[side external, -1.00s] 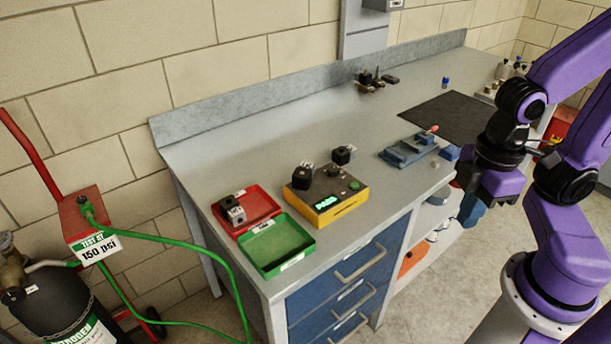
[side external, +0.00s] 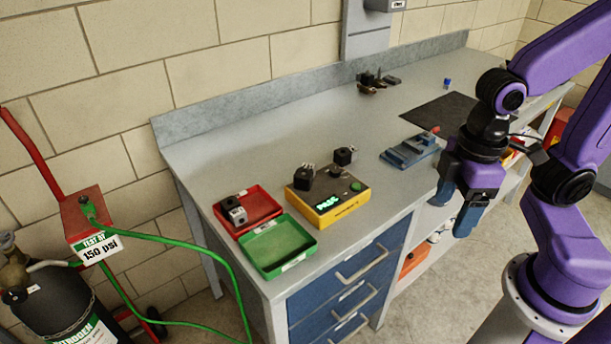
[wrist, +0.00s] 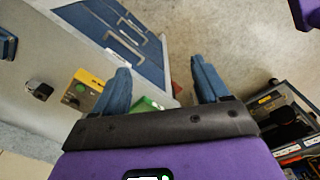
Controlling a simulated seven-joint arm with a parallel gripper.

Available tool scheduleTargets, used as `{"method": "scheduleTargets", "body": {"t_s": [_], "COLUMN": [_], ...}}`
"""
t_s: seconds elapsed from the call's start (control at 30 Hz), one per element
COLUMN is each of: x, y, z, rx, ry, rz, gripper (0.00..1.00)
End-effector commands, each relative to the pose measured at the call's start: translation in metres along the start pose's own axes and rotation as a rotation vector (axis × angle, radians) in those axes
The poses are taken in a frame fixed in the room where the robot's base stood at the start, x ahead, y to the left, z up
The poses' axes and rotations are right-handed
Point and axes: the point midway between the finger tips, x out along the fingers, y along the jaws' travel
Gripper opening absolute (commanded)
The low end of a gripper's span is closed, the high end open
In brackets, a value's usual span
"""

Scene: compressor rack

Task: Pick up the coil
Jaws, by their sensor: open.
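Several black, block-shaped coils show in the side view. One coil (side external: 304,173) with metal prongs sits on the yellow tester (side external: 327,205). Another coil (side external: 344,156) stands on the bench just behind the tester. A black and grey one (side external: 234,211) lies in the red tray (side external: 262,200). My gripper (side external: 459,208) hangs off the bench's front edge, right of the tester, open and pointing down. In the wrist view its blue fingers (wrist: 163,82) are wide apart with nothing between them. That view also shows a black coil (wrist: 40,90) on the bench, beside the tester (wrist: 85,90).
A green tray (side external: 277,246) lies in front of the red tray. A blue vise-like fixture (side external: 408,151) and a dark mat (side external: 443,115) are farther right. Small dark fittings (side external: 372,82) stand at the back. The bench middle is clear. A gas cylinder (side external: 50,310) stands at left.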

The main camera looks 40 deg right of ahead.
Motion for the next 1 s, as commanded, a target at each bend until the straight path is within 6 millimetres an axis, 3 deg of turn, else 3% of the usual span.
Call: {"method": "scheduleTargets", "body": {"t_s": [0.2,0.5,0.8,1.0], "x": [-0.015,-0.029,-0.034,-0.034], "y": [0.032,0.092,0.164,0.215], "z": [-0.067,-0.147,-0.206,-0.231], "rx": [0.348,0.835,1.321,1.636], "ry": [-0.005,-0.01,-0.014,-0.014], "rz": [0.005,0.012,0.02,0.025], "gripper": [0.74,0.74,0.74,0.74]}}
